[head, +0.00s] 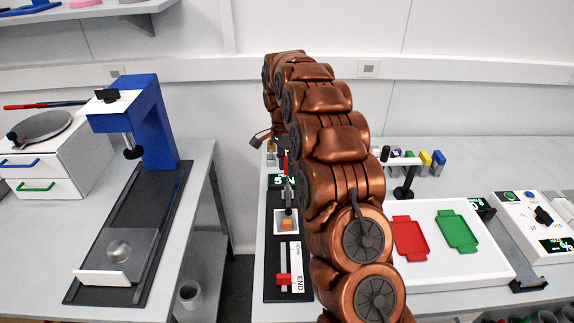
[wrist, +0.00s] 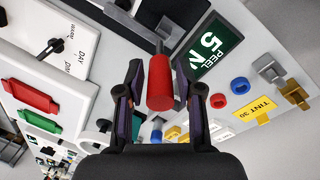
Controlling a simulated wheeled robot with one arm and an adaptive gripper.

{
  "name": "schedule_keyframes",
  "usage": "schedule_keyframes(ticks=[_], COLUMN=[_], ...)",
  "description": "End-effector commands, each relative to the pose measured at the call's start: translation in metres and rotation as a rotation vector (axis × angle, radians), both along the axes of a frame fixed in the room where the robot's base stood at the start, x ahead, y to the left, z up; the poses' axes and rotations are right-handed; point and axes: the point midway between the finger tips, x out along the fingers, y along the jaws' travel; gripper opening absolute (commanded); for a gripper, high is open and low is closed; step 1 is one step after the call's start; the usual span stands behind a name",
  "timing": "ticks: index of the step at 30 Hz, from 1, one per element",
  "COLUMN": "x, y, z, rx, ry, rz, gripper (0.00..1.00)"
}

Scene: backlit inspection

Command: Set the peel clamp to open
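A red cylindrical handle (wrist: 160,84) on a thin dark stem stands between the two fingers of my gripper (wrist: 160,72) in the wrist view. The fingers are apart, with a narrow gap on each side of the handle. A dark display (wrist: 213,45) beside it reads "5 N" and "PEEL". In the head view the peel unit (head: 270,262) is a long dark base with a red slider (head: 283,280) near "END" and an orange block (head: 287,224). My copper arm hides most of my gripper there. Whether the clamp itself is open or shut I cannot tell.
Red (head: 410,238) and green (head: 457,231) trays lie on a white board right of my arm. A control box (head: 537,225) stands farther right. A blue press (head: 150,120) stands on the left bench.

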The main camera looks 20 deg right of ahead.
Motion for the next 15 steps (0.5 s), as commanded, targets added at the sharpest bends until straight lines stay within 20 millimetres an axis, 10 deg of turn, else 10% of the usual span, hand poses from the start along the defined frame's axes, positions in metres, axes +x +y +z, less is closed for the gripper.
schedule_keyframes(ticks=[9, 15], x=[0.0, -0.0001], y=[0.0, 0.0], z=[0.0001, 0.0002], rx=[0.0, 0.0], ry=[0.0, 0.0], rz=[0.0, 0.0], gripper=[0.0, 0.0])
